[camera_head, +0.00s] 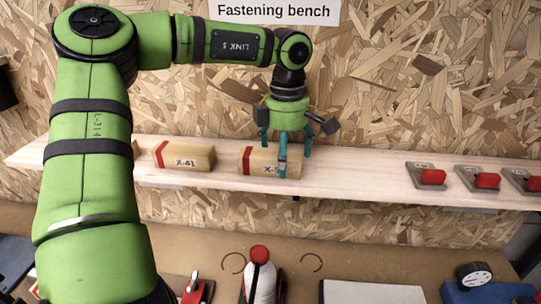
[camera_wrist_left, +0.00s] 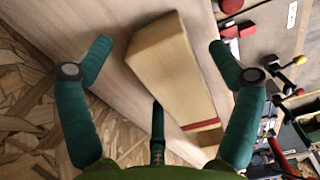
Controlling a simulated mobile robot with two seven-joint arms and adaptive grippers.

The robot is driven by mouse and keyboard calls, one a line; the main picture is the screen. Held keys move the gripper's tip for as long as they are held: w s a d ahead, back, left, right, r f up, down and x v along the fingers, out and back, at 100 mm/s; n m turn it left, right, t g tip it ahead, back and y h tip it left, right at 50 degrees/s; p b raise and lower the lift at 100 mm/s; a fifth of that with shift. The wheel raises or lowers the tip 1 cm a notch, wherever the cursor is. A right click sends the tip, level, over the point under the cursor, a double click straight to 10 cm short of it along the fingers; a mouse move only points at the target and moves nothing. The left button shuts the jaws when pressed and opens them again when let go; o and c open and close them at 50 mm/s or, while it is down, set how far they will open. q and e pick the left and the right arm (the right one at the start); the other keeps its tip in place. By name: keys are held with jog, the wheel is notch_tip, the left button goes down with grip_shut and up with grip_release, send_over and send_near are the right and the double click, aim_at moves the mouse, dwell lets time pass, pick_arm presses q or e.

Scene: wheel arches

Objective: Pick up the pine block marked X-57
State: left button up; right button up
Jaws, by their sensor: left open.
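A pine block (camera_head: 254,161) with a red band lies on the pale wooden shelf (camera_head: 350,184). Its label reads "X-5" with the last character hidden behind a finger. My left gripper (camera_head: 285,155) is open, pointing down, with its fingers around this block in the head view. In the left wrist view the block (camera_wrist_left: 175,75) shows between the spread fingers of the left gripper (camera_wrist_left: 160,60), with visible gaps at the two side fingers. A similar block marked X-41 (camera_head: 184,157) lies to its left. My right gripper is not in view.
Another block (camera_head: 136,149) is mostly hidden behind my left arm. Several red-handled pieces on grey plates (camera_head: 430,178) stand on the shelf's right part. The shelf between is clear. The bench below holds a red-topped bottle (camera_head: 260,278), a white sheet (camera_head: 372,292) and a gauge (camera_head: 473,275).

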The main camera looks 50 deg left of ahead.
pick_arm(q)
jog(key=shift+s+d, duration=0.1)
jog(key=shift+d, duration=0.05)
jog(key=shift+r, duration=0.1)
jog(key=c, duration=1.3)
